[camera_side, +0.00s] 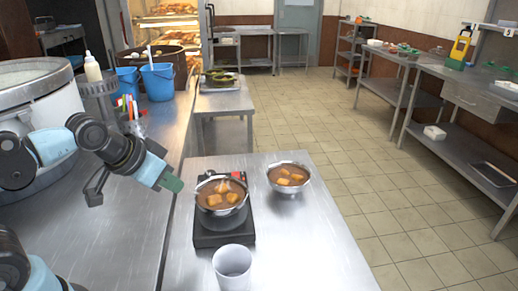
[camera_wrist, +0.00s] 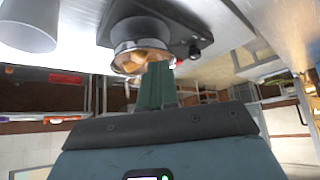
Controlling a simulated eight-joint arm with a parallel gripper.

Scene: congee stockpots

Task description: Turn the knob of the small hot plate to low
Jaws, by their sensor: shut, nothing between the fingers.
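The small hot plate (camera_side: 222,240) is a flat black unit on the steel table, with a metal pan (camera_side: 221,209) of brown broth and orange-tan pieces on it. It also shows in the wrist view (camera_wrist: 175,18). A small dark round knob (camera_wrist: 194,50) shows at its right end in that view. In the side view I cannot make out the knob, and the pan hides part of the plate. My gripper (camera_side: 178,186) has green fingers, closed together and empty, left of the pan. In the wrist view the fingertips (camera_wrist: 158,68) overlap the pan; I see no contact with the knob.
A second bowl of similar food (camera_side: 288,179) stands right of the hot plate. A white cup (camera_side: 232,264) stands at the front. A large steel pot (camera_side: 40,125), blue buckets (camera_side: 157,82) and a white bottle (camera_side: 92,68) are at left. The table's right front is clear.

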